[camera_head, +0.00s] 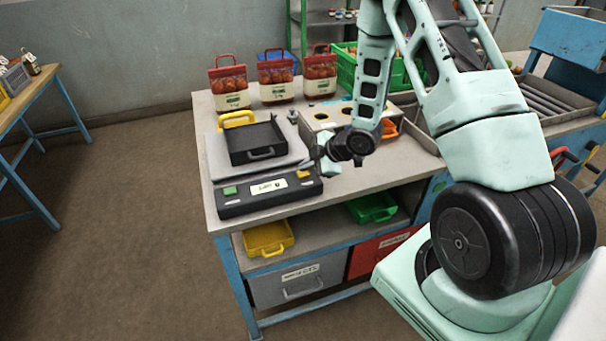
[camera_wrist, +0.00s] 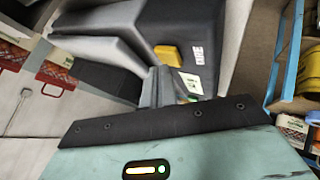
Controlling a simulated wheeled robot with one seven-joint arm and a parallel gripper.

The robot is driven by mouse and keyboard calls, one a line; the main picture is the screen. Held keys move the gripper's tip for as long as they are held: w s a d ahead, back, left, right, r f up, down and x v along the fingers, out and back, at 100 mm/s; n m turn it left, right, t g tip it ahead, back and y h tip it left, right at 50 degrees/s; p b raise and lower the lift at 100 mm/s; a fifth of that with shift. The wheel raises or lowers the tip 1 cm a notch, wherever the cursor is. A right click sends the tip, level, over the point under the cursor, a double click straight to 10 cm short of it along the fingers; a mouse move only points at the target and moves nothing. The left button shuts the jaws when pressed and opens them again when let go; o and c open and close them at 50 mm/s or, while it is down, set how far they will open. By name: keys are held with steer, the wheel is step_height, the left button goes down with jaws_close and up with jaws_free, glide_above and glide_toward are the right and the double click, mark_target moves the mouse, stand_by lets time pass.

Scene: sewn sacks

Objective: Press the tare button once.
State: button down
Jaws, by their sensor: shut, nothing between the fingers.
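The scale (camera_head: 267,192) stands at the front left of the workbench, with a sloping dark front panel and a white display label. The panel has a green button (camera_head: 230,190) at its left and a yellow button (camera_head: 304,175) at its right. The yellow button also shows in the wrist view (camera_wrist: 168,55), beside a small white label. I cannot read which button is tare. My gripper (camera_head: 319,156) is shut and empty, just above and beside the yellow button. In the wrist view its fingertips (camera_wrist: 163,72) point toward that button; contact is not clear.
A black tray (camera_head: 237,157) rests on the scale's plate. Several red-topped sacks (camera_head: 277,92) line the bench's back. A box with round holes (camera_head: 316,119) stands right of the scale. Yellow (camera_head: 266,252) and green (camera_head: 372,218) bins sit on the shelf below.

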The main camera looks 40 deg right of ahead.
mark_target(306, 174)
steer(key=shift+f+b, duration=0.45)
stand_by(0.6)
steer(key=shift+r, duration=0.1)
steer(key=shift+r+p, duration=0.6)
steer(key=shift+r, duration=0.2)
steer(key=shift+r, duration=0.1)
step_height(306, 174, up, 5)
steer(key=p, duration=0.3)
steer(key=shift+p, duration=0.4)
stand_by(0.7)
